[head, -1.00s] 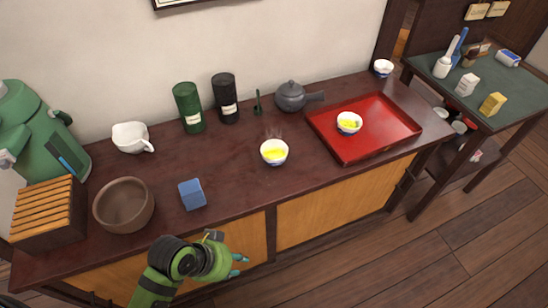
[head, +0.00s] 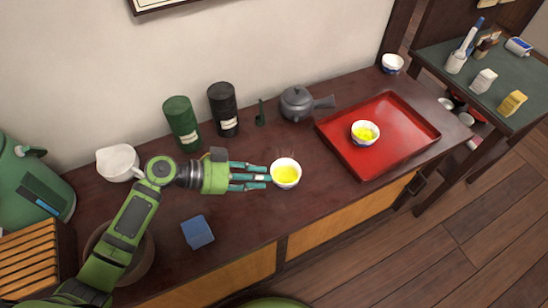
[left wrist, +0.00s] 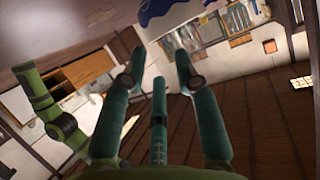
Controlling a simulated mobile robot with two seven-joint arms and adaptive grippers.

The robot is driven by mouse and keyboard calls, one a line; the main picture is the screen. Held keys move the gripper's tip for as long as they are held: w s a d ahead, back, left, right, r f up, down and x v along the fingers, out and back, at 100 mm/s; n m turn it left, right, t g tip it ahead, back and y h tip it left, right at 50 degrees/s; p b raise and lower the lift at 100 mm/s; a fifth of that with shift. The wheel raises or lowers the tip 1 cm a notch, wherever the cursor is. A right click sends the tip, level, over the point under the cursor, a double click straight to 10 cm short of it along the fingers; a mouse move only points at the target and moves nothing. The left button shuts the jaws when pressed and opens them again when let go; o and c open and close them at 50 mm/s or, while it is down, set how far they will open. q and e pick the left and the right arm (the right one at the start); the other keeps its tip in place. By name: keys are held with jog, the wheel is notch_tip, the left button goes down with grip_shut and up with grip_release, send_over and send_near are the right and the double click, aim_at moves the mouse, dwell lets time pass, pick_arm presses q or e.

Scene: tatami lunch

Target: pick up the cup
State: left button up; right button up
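A small white cup with a blue pattern and yellow contents (head: 286,174) stands on the dark wooden counter (head: 240,240). A similar cup (head: 365,133) stands on the red tray, and a third small cup (head: 392,64) stands at the counter's far right end. My left gripper (head: 264,177) is open and empty, with its fingers pointing right and its tips at the left side of the nearest cup. I cannot tell whether they touch it. In the left wrist view the fingers (left wrist: 160,66) are spread, and a blue-and-white surface, apparently the cup (left wrist: 175,14), shows at the top edge. My right gripper is not in view.
The red tray (head: 408,152) lies right of the cup. A grey teapot (head: 297,104), black canister (head: 223,110) and green canister (head: 183,124) stand behind. A white pitcher (head: 117,162), blue block (head: 197,232) and brown bowl (head: 140,262), partly covered by my arm, are left.

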aim_at(289, 184)
pick_arm(q)
jog(key=shift+w+d, duration=0.1)
jog(key=shift+d, duration=0.15)
jog(key=d, duration=0.1)
jog(key=d+f+p, duration=0.1)
jog(key=d+p, duration=0.1)
jog(key=d, duration=0.1)
jog(key=shift+s+f, duration=0.2)
jog(key=shift+s, duration=0.05)
jog(key=shift+p+x, duration=0.3)
jog(key=shift+x, duration=0.8)
jog(key=shift+w+f, duration=0.15)
jog(key=shift+f, duration=0.25)
grip_shut()
jog(key=shift+r, duration=0.15)
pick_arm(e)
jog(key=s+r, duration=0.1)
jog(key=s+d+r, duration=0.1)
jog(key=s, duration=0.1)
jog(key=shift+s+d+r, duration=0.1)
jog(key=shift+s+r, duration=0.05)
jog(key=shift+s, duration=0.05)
